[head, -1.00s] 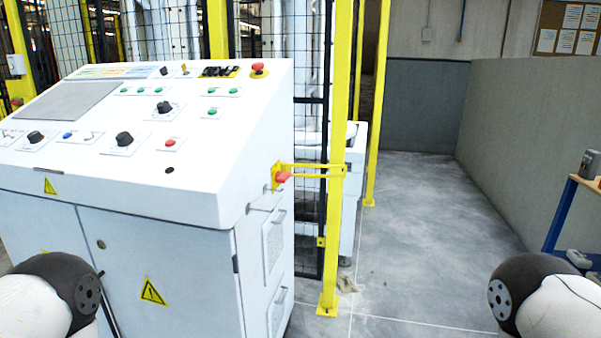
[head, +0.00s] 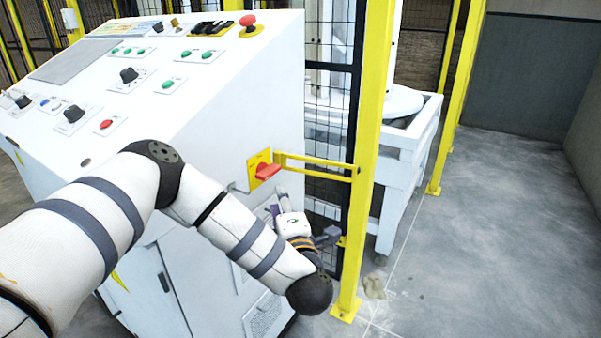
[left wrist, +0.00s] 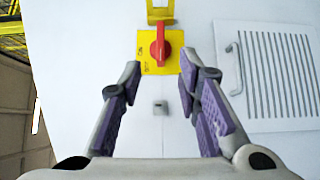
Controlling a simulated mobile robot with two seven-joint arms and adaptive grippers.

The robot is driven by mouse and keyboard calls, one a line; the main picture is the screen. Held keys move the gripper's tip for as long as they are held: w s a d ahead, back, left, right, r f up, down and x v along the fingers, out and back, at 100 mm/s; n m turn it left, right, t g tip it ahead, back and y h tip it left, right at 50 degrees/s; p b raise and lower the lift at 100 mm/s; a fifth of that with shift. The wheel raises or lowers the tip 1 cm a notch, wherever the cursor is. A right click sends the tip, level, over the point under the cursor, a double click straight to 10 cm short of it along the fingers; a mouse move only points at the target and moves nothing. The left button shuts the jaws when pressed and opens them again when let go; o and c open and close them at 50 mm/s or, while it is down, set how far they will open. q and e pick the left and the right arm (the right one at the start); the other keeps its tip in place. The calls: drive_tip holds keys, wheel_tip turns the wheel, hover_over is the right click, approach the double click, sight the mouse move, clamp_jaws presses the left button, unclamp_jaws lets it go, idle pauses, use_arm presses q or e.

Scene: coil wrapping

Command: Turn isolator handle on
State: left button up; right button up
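The isolator handle (head: 267,171) is a red knob on a yellow plate (head: 253,160), on the right side face of the white control cabinet. In the left wrist view the red handle (left wrist: 160,47) stands upright on its yellow plate (left wrist: 147,66). My left gripper (left wrist: 158,78) is open, its purple-padded fingers spread either side of the handle's line and still short of it. In the head view the left gripper (head: 285,195) is just below the handle, partly hidden by my own wrist. My right gripper is not in view.
A yellow bracket (head: 318,166) runs from near the handle to a yellow post (head: 372,150). Mesh fence stands behind it. A vented panel with a handle (left wrist: 268,75) is right of the plate in the wrist view. Grey floor (head: 480,230) at the right is clear.

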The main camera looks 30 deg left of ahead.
sight(270, 175)
use_arm(q)
drive_tip(key=x, duration=1)
drive_tip(key=shift+s+a+f+b, duration=0.1)
drive_tip(key=shift+a+f+b, duration=0.05)
drive_tip(key=shift+a+b, duration=0.3)
drive_tip(key=shift+w+a, duration=0.3)
drive_tip(key=shift+w, duration=0.1)
drive_tip(key=shift+r, duration=0.25)
clamp_jaws()
